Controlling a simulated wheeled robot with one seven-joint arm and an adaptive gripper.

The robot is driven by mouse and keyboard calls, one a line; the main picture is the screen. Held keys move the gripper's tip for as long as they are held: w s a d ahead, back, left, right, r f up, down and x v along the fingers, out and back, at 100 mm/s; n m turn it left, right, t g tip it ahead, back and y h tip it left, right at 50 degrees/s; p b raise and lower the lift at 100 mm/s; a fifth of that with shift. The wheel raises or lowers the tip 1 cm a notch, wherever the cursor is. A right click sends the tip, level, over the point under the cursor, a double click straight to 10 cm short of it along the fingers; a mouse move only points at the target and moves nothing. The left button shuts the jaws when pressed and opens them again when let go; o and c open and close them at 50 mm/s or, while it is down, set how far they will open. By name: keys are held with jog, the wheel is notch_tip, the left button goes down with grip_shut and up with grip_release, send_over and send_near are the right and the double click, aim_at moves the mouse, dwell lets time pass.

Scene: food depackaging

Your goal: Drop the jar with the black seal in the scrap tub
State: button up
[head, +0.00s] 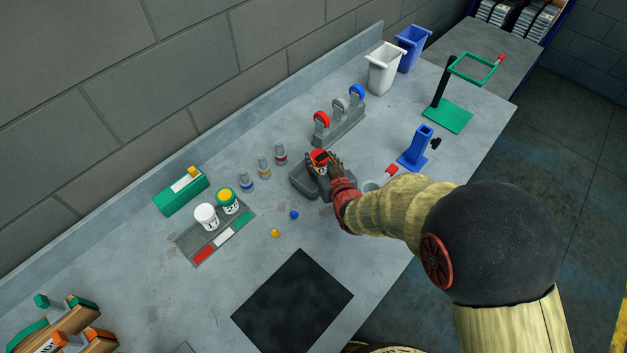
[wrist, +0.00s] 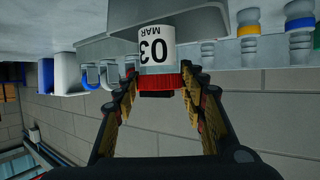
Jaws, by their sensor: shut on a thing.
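My gripper (wrist: 160,98) is shut on a jar (wrist: 156,48) with a white label reading "03 MAR". In the wrist view, which looks upside down, its ribbed red lid sits between the fingers, with a black part beside the lid. In the head view the jar (head: 320,158) shows red and white at my gripper (head: 328,165), above or just inside a dark grey tub (head: 301,184). I cannot tell whether it touches the tub. The grey tub (wrist: 98,48) also shows behind the jar in the wrist view. No label marks a scrap tub.
A white-lidded jar (head: 206,215) and a green-and-yellow-lidded jar (head: 227,200) stand on a grey tray (head: 200,256). Small banded bottles (head: 263,168) stand left of the tub. A rack with coloured rings (head: 342,127) stands behind. White (head: 384,70) and blue (head: 411,48) bins are at the back.

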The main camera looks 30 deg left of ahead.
jog(key=shift+f, duration=0.4)
jog(key=o, duration=1.1)
jog(key=shift+o, duration=0.7)
jog(key=shift+s+d, duration=0.1)
jog(key=v, duration=0.7)
jog(key=shift+s+r, duration=0.1)
jog(key=shift+s, duration=0.05)
